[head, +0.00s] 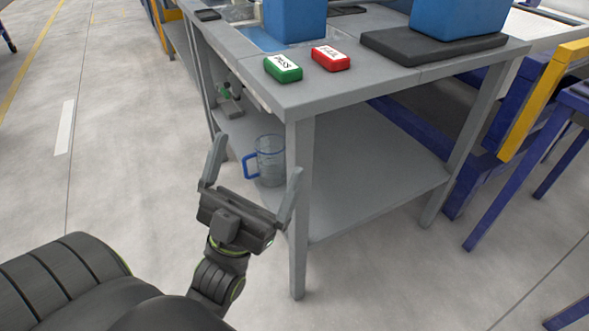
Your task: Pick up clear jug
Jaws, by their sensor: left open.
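The clear jug (271,160) stands upright on the lower shelf of the grey table, near its left front corner. It has a blue handle on its left side. My left gripper (253,172) is open, its two fingers spread wide and pointing toward the shelf. In the picture the jug shows between the fingers, but it looks to be beyond them, and I see no contact. The right finger overlaps the table's front leg in the picture. My right gripper is not in view.
The grey table (400,82) has a front leg (299,215) close to my right finger. On top are a green block (283,69), a red block (331,58) and blue bins (294,18). A small green-and-grey object (230,100) is further back on the shelf. The shelf's right part is clear.

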